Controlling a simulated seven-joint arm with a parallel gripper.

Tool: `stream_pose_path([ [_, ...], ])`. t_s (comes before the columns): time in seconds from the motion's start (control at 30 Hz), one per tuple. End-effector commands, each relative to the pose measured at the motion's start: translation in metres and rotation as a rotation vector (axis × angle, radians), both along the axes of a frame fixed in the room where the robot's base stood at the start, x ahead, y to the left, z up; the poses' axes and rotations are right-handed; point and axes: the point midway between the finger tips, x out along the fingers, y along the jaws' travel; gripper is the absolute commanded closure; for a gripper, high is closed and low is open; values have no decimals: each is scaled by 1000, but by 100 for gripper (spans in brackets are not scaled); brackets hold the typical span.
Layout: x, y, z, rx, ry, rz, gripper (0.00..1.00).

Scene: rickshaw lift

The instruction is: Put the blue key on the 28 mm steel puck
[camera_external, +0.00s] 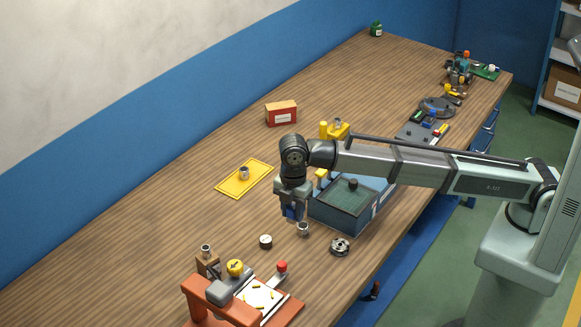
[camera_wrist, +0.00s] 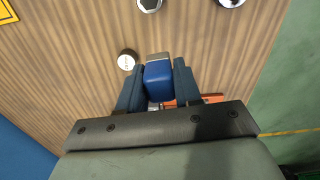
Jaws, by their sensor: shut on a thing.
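My gripper (camera_external: 292,212) points down over the wooden table, left of the green-topped box. In the wrist view my gripper (camera_wrist: 158,88) is shut on the blue key (camera_wrist: 158,80), a blue block with a grey metal end, held between the two fingers. A short round puck with a pale, marked top (camera_external: 265,241) stands on the table left of and below my gripper; it also shows in the wrist view (camera_wrist: 127,60), just left of the key and apart from it. Its marking is too small to read, so I cannot tell whether it is the 28 mm puck.
A steel nut-like piece (camera_external: 303,229) stands close by my gripper, with a holed metal disc (camera_external: 340,246) to its right. The green-topped box (camera_external: 340,225) is close on the right. An orange press (camera_external: 205,294) stands in front. A yellow mat (camera_external: 232,184) lies behind left.

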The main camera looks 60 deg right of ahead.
Motion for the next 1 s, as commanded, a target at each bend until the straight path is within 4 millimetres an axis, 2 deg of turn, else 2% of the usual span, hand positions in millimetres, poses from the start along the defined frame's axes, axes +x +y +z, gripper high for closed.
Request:
stream_pose_path([
  [0.03,24,9,6,0,0,-14,96],
  [0.1,43,16,10,0,1,-27,96],
  [0.3,68,35,18,1,1,-53,96],
  [0.53,69,36,9,0,3,-90,96],
  [0.8,68,36,-31,-1,4,-91,96],
  [1.0,69,36,-48,0,2,-90,96],
])
